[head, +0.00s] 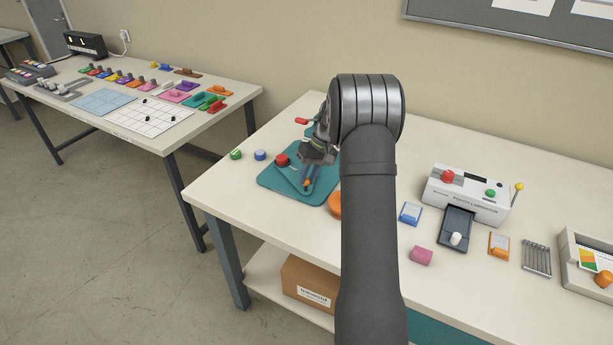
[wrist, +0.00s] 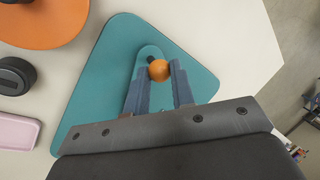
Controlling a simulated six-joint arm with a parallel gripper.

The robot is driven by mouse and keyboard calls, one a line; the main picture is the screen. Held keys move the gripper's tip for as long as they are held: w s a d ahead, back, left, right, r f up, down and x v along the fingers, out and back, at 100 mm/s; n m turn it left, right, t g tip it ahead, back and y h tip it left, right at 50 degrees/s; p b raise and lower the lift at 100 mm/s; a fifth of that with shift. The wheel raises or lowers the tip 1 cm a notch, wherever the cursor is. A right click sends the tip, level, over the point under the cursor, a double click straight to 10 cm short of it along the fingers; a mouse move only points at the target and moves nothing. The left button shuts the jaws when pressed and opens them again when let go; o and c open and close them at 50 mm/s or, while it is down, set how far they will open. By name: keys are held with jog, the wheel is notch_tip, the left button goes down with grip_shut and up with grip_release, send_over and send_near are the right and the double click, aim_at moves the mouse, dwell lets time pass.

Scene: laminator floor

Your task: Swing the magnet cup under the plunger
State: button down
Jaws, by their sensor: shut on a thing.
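A teal base plate (head: 270,181) lies on the near left of the table and fills the middle of the wrist view (wrist: 98,70). A teal swing arm (wrist: 146,52) lies over it, with an orange ball knob (wrist: 158,70) near its end. My gripper (wrist: 162,76) is shut on this knob, one blue finger on each side; in the head view the knob (head: 307,183) shows below my gripper (head: 308,174). A red round part (head: 282,160) sits at the left of the plate. A red-tipped lever (head: 302,121) sticks out behind my wrist. I cannot make out the cup or plunger for certain.
Green (head: 236,154) and blue (head: 260,155) round pieces lie left of the plate. An orange disc (head: 335,205) lies close to its right, partly behind my arm. A pouch laminator (head: 467,193) stands further right. The table's front left corner is clear.

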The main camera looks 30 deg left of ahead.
jog(key=shift+w, duration=0.1)
dwell(0.4)
jog(key=c, duration=1.2)
grip_release()
jog(key=shift+d, duration=0.1)
jog(key=shift+c, duration=0.2)
jog(key=v, duration=1.7)
jog(key=shift+r, duration=0.25)
jog(key=x, duration=1.7)
jog(key=shift+f, duration=0.3)
